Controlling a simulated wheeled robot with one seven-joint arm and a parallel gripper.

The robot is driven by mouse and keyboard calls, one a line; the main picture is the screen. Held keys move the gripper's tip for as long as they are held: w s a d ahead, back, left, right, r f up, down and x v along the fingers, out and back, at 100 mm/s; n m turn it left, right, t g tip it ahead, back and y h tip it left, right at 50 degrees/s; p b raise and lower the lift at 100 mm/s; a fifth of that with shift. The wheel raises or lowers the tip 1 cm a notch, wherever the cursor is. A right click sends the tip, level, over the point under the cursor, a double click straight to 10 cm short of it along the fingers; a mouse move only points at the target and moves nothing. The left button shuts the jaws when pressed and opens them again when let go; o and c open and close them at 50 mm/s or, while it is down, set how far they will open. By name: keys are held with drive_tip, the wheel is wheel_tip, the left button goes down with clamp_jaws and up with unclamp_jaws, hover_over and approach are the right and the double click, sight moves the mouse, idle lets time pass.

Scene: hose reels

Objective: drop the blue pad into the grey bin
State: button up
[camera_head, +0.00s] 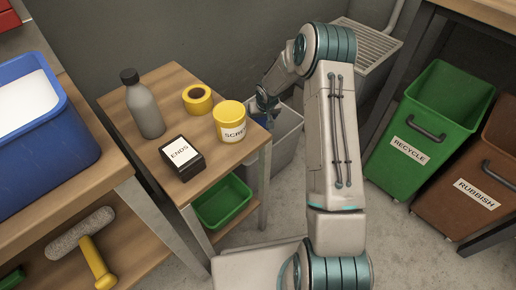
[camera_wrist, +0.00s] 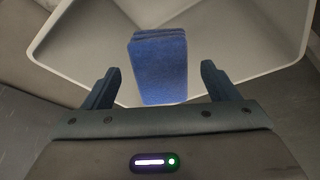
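The grey bin (camera_head: 287,142) stands on the floor behind the small wooden table, partly hidden by the table and my arm. Its pale rim and inner walls fill much of the wrist view (camera_wrist: 85,35). My gripper (camera_head: 264,104) is over the bin's opening. In the wrist view my gripper (camera_wrist: 159,85) has its two dark fingers spread wide. The blue pad (camera_wrist: 159,70) shows between and beyond them, with a clear gap on each side, inside the bin's outline. I cannot tell whether it rests on the bin's bottom.
The small table (camera_head: 125,108) holds a grey bottle (camera_head: 146,108), yellow tape (camera_head: 197,99), a yellow tub (camera_head: 230,120) and a dark "ENDS" box (camera_head: 183,158). Green (camera_head: 430,120) and brown (camera_head: 490,185) bins stand right. A blue tub (camera_head: 45,150) is left.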

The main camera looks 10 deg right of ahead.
drive_tip(key=p+v, duration=0.5)
drive_tip(key=v, duration=0.8)
drive_tip(key=shift+s+r, duration=0.15)
drive_tip(key=shift+r, duration=0.2)
drive_tip(key=shift+r, duration=0.15)
